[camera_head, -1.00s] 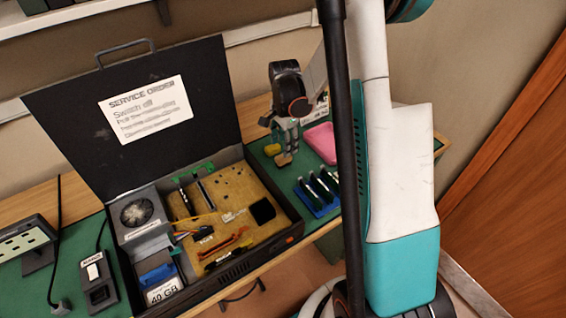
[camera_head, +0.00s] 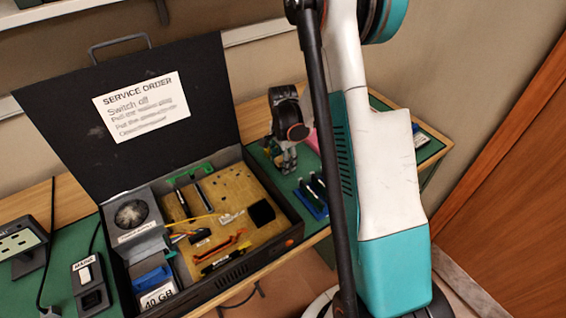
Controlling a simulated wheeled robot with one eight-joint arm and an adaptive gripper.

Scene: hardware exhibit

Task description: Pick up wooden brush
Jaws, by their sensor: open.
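My gripper (camera_head: 287,168) hangs over the green mat, behind the right end of the black case, with its fingers pointing down. It is open. I cannot clearly make out the wooden brush; the gripper covers the spot where a small tan piece showed earlier. Whether anything lies between the fingers is too small to tell.
The open black case (camera_head: 236,284) with a raised lid (camera_head: 70,110) stands left of my gripper. A blue rack (camera_head: 310,202) with dark upright pieces is close on the right. A pink item (camera_head: 314,141) is partly hidden by my arm.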

